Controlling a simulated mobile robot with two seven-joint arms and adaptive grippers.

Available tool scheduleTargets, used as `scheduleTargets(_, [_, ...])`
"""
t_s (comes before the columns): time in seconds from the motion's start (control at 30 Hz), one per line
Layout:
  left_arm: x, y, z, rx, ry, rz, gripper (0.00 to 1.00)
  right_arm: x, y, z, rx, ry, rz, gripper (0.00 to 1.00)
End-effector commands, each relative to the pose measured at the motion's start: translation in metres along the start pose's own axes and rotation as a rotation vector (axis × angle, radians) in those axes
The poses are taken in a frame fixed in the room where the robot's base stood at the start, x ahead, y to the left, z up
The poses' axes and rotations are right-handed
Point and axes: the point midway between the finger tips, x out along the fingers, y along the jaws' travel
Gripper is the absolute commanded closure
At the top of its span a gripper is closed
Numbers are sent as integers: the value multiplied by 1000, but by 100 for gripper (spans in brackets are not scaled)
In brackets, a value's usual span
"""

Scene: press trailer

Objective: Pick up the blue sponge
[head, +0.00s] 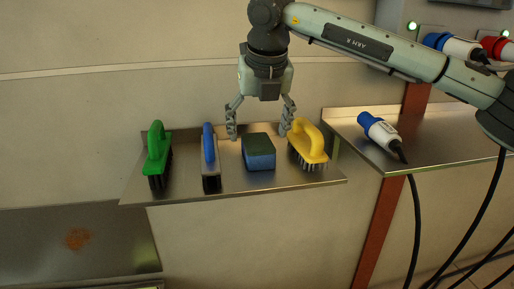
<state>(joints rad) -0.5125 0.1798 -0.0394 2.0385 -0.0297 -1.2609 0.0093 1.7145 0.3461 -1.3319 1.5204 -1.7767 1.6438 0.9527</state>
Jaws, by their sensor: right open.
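The blue sponge (260,160) is a small block with a dark green top, lying on a metal shelf (235,196) in the head view. It sits between a blue-handled brush (209,150) on its left and a yellow brush (312,143) on its right. My right gripper (259,132) points down from above, its fingers spread wide. The fingertips appear just above and to either side of the sponge in the picture; no contact is visible. The right finger looks close to the yellow brush. My left gripper is not in view.
A green brush (157,153) stands at the shelf's left end. A second metal shelf (440,140) at the right holds a blue and white plug connector (380,133) with a black cable. More connectors, one blue (452,45), sit on the wall unit at the upper right.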

Motion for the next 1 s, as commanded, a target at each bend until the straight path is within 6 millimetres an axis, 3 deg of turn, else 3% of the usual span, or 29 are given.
scheduleTargets(0.3, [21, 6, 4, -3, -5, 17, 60, 43, -4, 1, -1, 1, 1, 22])
scheduleTargets(0.57, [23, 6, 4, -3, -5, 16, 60, 47, -4, 0, -2, 0, 1, 22])
scheduleTargets(0.9, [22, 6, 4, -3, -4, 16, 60, 47, -4, 0, -1, 0, 1, 59])
scheduleTargets(1.0, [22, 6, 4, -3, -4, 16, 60, 47, -4, 1, -1, 0, 1, 59])
